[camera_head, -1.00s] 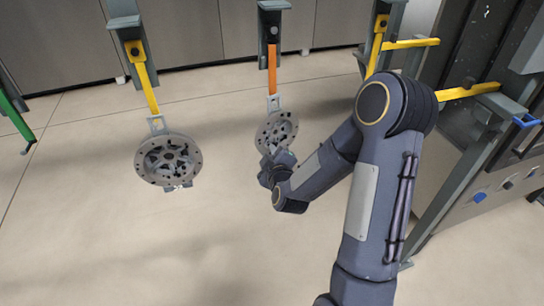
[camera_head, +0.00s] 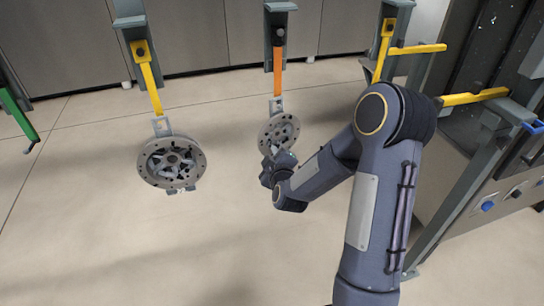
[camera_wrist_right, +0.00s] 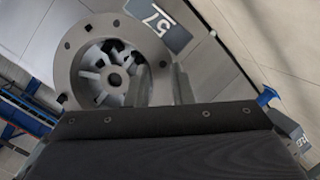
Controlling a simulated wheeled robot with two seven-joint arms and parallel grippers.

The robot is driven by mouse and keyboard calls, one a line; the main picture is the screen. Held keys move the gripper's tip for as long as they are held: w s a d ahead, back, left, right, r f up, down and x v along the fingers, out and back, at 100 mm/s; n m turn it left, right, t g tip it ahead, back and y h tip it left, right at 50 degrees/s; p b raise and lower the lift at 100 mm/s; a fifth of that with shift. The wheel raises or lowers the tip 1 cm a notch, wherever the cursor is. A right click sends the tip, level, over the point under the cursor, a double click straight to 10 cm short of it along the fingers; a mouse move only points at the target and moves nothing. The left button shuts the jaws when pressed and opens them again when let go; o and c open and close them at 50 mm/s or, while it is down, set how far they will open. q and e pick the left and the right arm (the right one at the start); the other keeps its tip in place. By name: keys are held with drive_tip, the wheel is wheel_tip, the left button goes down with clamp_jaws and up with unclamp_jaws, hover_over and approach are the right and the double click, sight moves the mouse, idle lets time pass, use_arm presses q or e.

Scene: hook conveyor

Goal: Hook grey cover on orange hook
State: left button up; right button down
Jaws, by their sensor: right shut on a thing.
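The grey cover (camera_head: 279,132) is a round flanged disc at the lower end of the orange hook (camera_head: 278,82) in the head view. Its top tab meets the hook's end; whether it is seated there I cannot tell. My right gripper (camera_head: 271,162) is at the cover's lower edge, small and partly hidden by the wrist. In the right wrist view the cover (camera_wrist_right: 72,72) fills the upper left, with a dark plate marked 57. The right gripper's fingers (camera_wrist_right: 160,82) are close together by the rim, shut on the cover. My left gripper is out of view.
A second grey cover (camera_head: 172,164) hangs from a yellow hook (camera_head: 150,88) to the left. A green hook (camera_head: 22,122) is at the far left. Yellow bars (camera_head: 475,97) and a machine frame stand right of my arm. The floor below is clear.

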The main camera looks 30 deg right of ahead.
drive_tip(key=shift+r, duration=0.1)
drive_tip(key=c, duration=1.2)
unclamp_jaws()
drive_tip(key=s+a+r+m+g+y, duration=0.2)
drive_tip(key=s+a+g, duration=0.1)
drive_tip(key=s, duration=0.7)
drive_tip(key=s+a+r+m+g+y+b, duration=0.1)
drive_tip(key=s+a+m+g+y, duration=0.2)
drive_tip(key=s, duration=0.8)
drive_tip(key=s+a+r+m+g+y, duration=0.2)
drive_tip(key=s+a+m+g+y, duration=0.1)
drive_tip(key=s+a, duration=0.4)
drive_tip(key=shift+s+r+b, duration=0.2)
drive_tip(key=shift+s, duration=0.7)
drive_tip(key=shift+s+r+b, duration=0.15)
drive_tip(key=shift+s, duration=0.75)
